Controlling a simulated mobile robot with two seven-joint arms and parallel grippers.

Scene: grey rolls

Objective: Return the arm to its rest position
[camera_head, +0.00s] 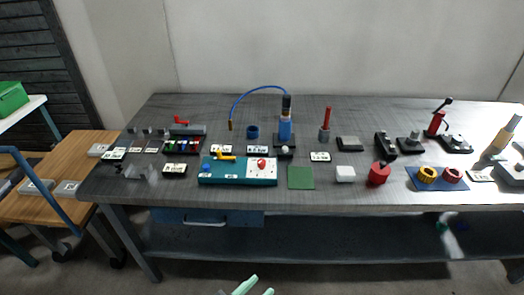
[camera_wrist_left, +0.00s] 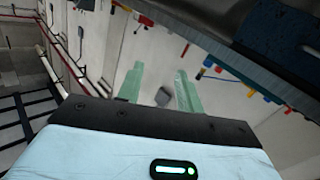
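My left gripper (camera_head: 257,285) shows at the bottom edge of the head view as two pale green fingertips, in front of the workbench and apart from it. In the left wrist view the same gripper (camera_wrist_left: 160,75) has its two green fingers spread, with a clear gap between them. Nothing is held; a small grey shape (camera_wrist_left: 163,97) shows in the gap, and I cannot tell what it is. The rest of the left arm is out of the head view. My right gripper is not in view.
A wooden side table (camera_head: 60,158) stands left. The floor in front looks clear.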

